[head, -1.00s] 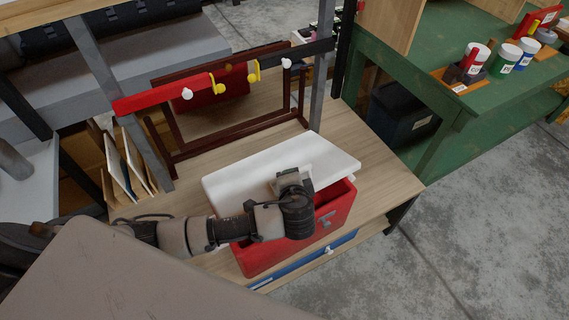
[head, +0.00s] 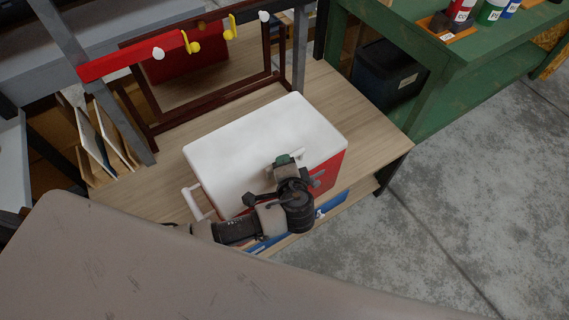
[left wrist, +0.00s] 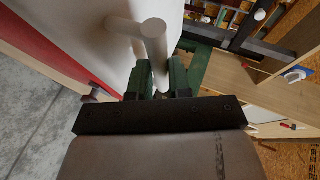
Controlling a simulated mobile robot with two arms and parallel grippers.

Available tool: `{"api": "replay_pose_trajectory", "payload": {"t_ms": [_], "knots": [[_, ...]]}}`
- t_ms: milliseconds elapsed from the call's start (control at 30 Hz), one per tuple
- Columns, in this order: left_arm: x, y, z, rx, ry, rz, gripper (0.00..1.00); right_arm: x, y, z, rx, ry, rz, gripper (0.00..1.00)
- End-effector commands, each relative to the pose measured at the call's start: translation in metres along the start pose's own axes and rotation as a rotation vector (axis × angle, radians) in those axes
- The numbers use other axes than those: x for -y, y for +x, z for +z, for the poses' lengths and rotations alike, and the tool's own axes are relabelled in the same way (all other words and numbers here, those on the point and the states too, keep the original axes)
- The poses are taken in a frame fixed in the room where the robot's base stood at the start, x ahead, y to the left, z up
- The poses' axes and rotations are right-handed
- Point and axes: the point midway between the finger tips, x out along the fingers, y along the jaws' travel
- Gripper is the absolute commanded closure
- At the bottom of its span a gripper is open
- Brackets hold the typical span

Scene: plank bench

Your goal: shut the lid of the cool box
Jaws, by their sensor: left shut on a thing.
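The cool box (head: 327,177) is red and stands on the plank bench. Its white lid (head: 240,145) lies flat over the top, and I see no gap along the visible right side. My arm hides part of the front edge. My left gripper (head: 286,160) is at the lid's front edge, shut on the white lid handle. In the left wrist view the green fingers of this gripper (left wrist: 161,80) close around the white bar of the lid handle (left wrist: 155,40). My right gripper is not in view.
A white carrying handle (head: 196,202) sticks out at the box's left. A dark red frame (head: 150,110) stands behind the box on the bench (head: 375,125). A green table (head: 405,125) is at the right. A blue item (head: 330,206) lies below the box front.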

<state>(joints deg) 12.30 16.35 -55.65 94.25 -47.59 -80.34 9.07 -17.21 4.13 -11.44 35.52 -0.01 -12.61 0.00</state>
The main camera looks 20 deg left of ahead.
Motion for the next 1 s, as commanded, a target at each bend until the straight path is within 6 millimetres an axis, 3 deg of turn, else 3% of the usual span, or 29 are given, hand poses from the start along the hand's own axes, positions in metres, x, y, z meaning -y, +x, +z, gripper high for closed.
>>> {"api": "replay_pose_trajectory", "payload": {"t_ms": [33, 167, 200, 333, 533, 633, 1000], "knots": [[-0.014, -0.002, 0.004, 0.004, 0.011, 0.029, 1.0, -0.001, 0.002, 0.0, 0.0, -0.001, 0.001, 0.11], [-0.015, -0.002, 0.004, 0.003, 0.011, 0.029, 1.0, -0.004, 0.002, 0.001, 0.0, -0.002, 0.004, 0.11], [-0.015, -0.002, 0.004, 0.002, 0.011, 0.029, 0.77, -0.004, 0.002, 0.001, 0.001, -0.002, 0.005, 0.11], [-0.014, -0.002, 0.004, 0.004, 0.012, 0.028, 0.57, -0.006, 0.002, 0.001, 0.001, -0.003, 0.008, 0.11], [-0.013, -0.004, 0.004, 0.004, 0.011, 0.026, 0.56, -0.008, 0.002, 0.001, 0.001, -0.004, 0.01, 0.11], [-0.013, -0.014, 0.004, 0.003, 0.01, 0.027, 0.56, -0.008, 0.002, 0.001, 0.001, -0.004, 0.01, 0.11], [-0.01, -0.086, 0.002, -0.001, 0.005, 0.024, 0.56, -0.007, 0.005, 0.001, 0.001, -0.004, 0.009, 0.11]]}}
